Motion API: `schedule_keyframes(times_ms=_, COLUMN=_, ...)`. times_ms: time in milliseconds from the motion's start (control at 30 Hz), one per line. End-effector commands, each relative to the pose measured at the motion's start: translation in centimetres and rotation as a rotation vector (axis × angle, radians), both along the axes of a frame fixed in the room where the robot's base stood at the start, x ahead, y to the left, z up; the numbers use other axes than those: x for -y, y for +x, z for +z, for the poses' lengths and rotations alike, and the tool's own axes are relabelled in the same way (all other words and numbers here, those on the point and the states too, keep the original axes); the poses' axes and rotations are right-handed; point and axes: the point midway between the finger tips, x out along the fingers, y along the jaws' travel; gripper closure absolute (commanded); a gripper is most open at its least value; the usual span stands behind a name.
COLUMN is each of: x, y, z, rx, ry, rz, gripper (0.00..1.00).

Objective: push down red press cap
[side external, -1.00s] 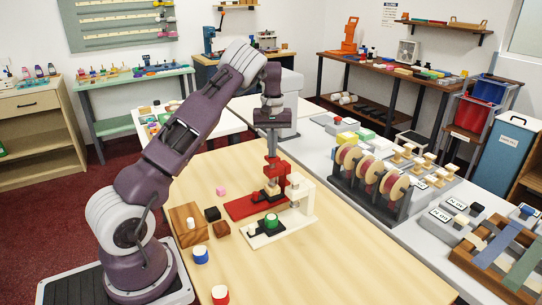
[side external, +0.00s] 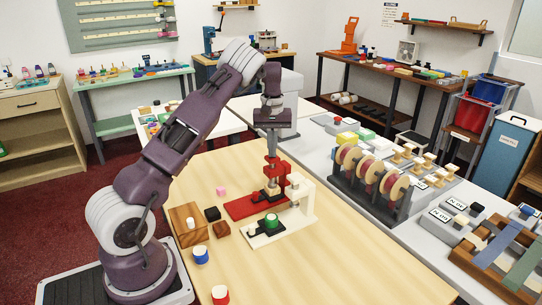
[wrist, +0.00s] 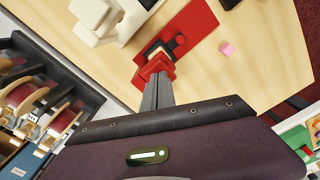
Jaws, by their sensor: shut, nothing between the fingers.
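The red press (side external: 240,207) stands on the wooden table, with a red base plate and a red upright. Its red press cap (side external: 271,163) is at the top of the press column, directly under my gripper (side external: 272,153). My fingers point straight down, shut and empty, with their tips at the cap. In the wrist view the shut fingers (wrist: 157,92) end at the red cap (wrist: 154,69) and hide part of it. The tips look to be touching the cap, but the exact contact is hidden.
A white press (side external: 304,205) with a green piece on its base stands close beside the red one. The table's front right is clear.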

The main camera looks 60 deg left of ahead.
Motion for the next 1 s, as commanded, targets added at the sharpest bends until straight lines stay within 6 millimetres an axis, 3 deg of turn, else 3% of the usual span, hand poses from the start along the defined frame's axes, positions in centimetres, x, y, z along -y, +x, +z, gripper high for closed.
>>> schedule_keyframes(times_ms=600, x=0.0, y=0.0, z=6.5, rx=0.002, ry=0.002, rz=0.0, gripper=1.0)
schedule_keyframes(times_ms=1000, x=0.3, y=0.0, z=7.5, rx=0.008, ry=-0.001, rz=-0.001, gripper=1.0)
